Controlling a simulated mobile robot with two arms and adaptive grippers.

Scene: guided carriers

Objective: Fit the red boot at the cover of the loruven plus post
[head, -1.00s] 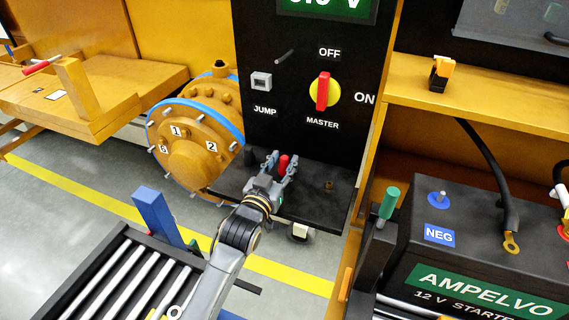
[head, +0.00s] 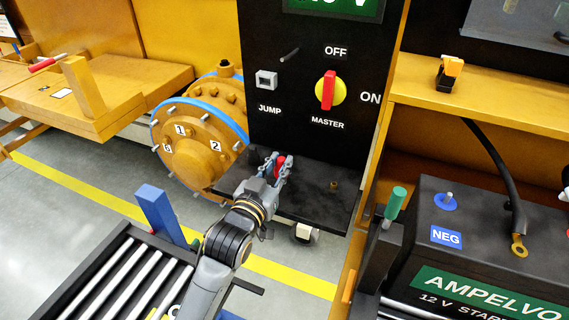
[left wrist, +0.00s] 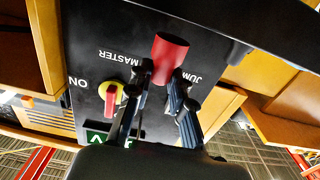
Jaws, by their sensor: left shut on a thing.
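The red boot (head: 280,167) is a small red cylinder at the dark shelf under the black panel. It shows more fully in the left wrist view (left wrist: 168,58). My left gripper (head: 279,163) is shut on the boot, with a finger on each side; it also shows in the left wrist view (left wrist: 163,80). I cannot tell whether the boot still touches the shelf. No label reading loruven is in view, and I cannot make out its plus post or cover. My right gripper is not in view.
The dark shelf (head: 320,197) carries a small brass stud (head: 333,185). The black panel (head: 290,110) has a red and yellow master switch (head: 328,90). An AMPELVO battery (head: 480,208) with a loose cable lug stands right. A roller rack (head: 110,285) lies front left.

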